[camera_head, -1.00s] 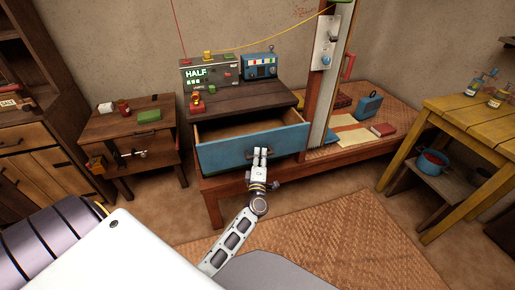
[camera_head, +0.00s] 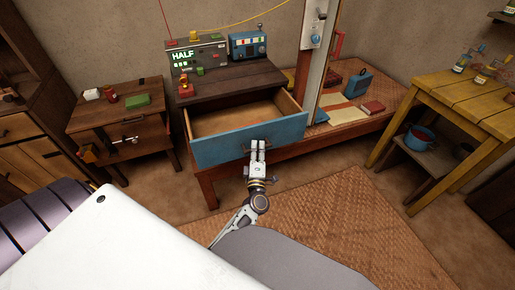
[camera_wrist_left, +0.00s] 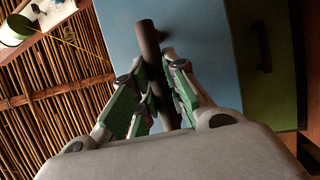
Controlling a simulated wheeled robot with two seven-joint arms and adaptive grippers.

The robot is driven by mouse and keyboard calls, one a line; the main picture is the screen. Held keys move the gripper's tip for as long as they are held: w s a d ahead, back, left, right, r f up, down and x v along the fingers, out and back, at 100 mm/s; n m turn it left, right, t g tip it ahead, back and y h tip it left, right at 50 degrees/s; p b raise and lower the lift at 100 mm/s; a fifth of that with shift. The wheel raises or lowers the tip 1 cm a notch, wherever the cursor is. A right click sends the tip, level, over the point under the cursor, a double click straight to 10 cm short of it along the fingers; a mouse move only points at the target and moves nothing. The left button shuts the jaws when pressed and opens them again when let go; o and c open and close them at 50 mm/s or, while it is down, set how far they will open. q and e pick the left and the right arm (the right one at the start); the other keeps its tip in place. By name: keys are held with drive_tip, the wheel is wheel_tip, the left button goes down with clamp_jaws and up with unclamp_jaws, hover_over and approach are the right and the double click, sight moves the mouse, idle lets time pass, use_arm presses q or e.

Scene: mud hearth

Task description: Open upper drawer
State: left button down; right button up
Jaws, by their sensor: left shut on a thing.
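The upper drawer (camera_head: 220,151) has a blue front and stands well out of its dark wooden cabinet (camera_head: 225,82) in the head view. Its bare wooden inside (camera_head: 235,117) shows and looks empty. My left gripper (camera_head: 258,144) is at the middle of the drawer front, shut on its dark bar handle. In the left wrist view, the handle (camera_wrist_left: 149,42) runs between the green-padded fingers of the left gripper (camera_wrist_left: 158,82), with the blue front (camera_wrist_left: 205,40) behind it. My right gripper is not in view.
A device with a lit "HALF" display (camera_head: 198,57) and a blue box (camera_head: 247,45) stand on the cabinet. A small side table (camera_head: 118,115) is at the left, a yellow table (camera_head: 465,105) at the right. A woven mat (camera_head: 330,220) covers the floor in front.

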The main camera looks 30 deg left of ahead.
use_arm(q)
drive_tip(key=c, duration=1.7)
unclamp_jaws()
drive_tip(key=shift+s, duration=0.1)
drive_tip(key=shift+f+v, duration=0.15)
drive_tip(key=shift+v, duration=1.95)
drive_tip(key=shift+f+v, duration=0.2)
drive_tip(key=shift+v, duration=1.85)
drive_tip(key=shift+d, duration=0.15)
drive_tip(key=shift+w, duration=0.2)
drive_tip(key=x, duration=0.7)
drive_tip(key=shift+w+r, duration=0.25)
drive_tip(key=shift+r, duration=0.2)
